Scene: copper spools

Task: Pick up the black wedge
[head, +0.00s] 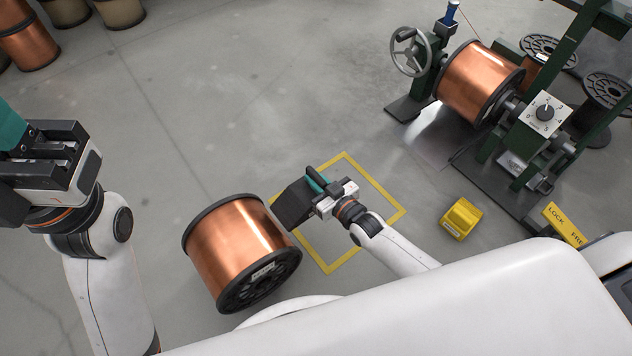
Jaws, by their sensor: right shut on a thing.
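The black wedge (291,206) is a dark block in the middle of the head view, just right of a large copper spool (235,245) lying on its side. My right gripper (312,190) is shut on the wedge, with a teal finger showing at its upper side. The gripper covers part of the wedge. The wedge overlaps the left corner of a yellow floor square (374,183); I cannot tell whether it touches the floor. My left gripper (25,150) is at the left edge, far from the wedge, its fingers partly cut off.
A yellow wedge-like block (461,218) lies on the floor to the right. A green winding stand with a handwheel (410,52) holds a copper spool (479,82) at the upper right. More spools (27,40) stand at the upper left. The floor between is clear.

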